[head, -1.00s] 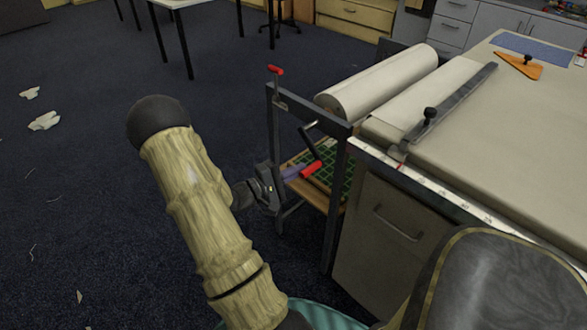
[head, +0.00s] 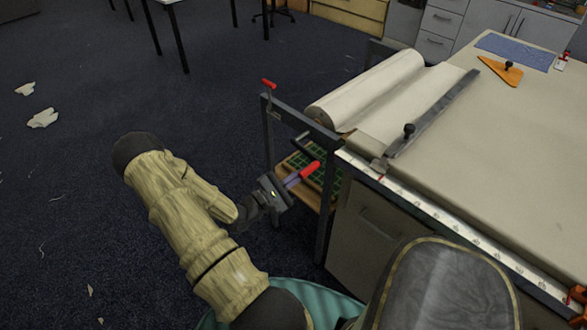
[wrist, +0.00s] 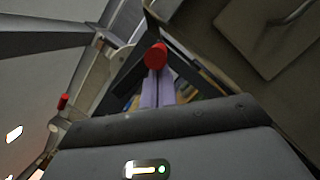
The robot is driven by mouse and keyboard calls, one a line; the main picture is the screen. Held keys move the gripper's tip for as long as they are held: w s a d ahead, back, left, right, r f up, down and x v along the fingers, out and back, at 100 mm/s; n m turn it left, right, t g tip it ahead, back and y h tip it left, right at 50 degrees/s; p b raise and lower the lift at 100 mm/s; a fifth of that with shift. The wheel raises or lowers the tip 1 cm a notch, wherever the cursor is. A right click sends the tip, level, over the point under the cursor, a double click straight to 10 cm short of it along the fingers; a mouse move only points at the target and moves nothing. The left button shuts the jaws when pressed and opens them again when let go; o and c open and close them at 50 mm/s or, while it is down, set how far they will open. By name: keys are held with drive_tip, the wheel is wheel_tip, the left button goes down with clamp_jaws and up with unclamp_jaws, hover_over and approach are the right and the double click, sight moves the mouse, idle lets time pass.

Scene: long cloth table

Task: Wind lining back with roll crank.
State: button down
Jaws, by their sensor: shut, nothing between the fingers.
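The roll of cream lining (head: 365,92) lies in a dark frame at the near end of the table, its sheet (head: 408,105) running under a metal bar onto the table. The crank's red handle (head: 310,170) is below the frame's top rail; it is also in the wrist view (wrist: 156,55). My gripper (head: 293,180) is shut and empty, its purple fingers (wrist: 157,88) pointing at the handle. The fingertips appear right at or just short of the handle; I cannot tell whether they touch. The crank arm is mostly hidden in the wrist view.
A second red handle (head: 268,84) tops the frame's left corner post. A shelf with a green grid (head: 303,164) sits below the roll. The cabinet (head: 365,228) stands close on the right. Open floor (head: 80,200) with scraps lies left.

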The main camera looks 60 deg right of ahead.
drive_tip(key=r+n+p, duration=0.2)
drive_tip(key=n, duration=0.1)
drive_tip(key=r+n+t+h+p, duration=0.1)
drive_tip(key=r, duration=0.1)
drive_tip(key=shift+s+a+n, duration=0.15)
drive_tip(key=shift+s+n, duration=0.2)
drive_tip(key=shift+n, duration=0.05)
idle(0.3)
